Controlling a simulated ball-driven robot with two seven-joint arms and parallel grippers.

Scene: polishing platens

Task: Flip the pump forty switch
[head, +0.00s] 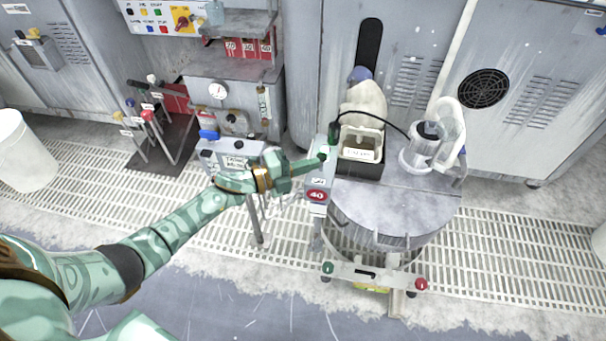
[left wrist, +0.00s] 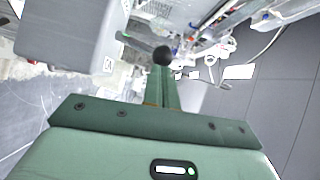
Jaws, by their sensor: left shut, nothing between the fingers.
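The pump forty switch box is a narrow grey housing (head: 318,182) with a red "40" label, at the left side of the round grey drum in the head view. My left gripper (head: 316,161) is shut and empty, its fingertips at the top part of this housing. My right gripper is not in view.
A labelled grey box on a post (head: 232,152) stands left of my gripper. Valves with coloured knobs (head: 148,116) stand further left.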

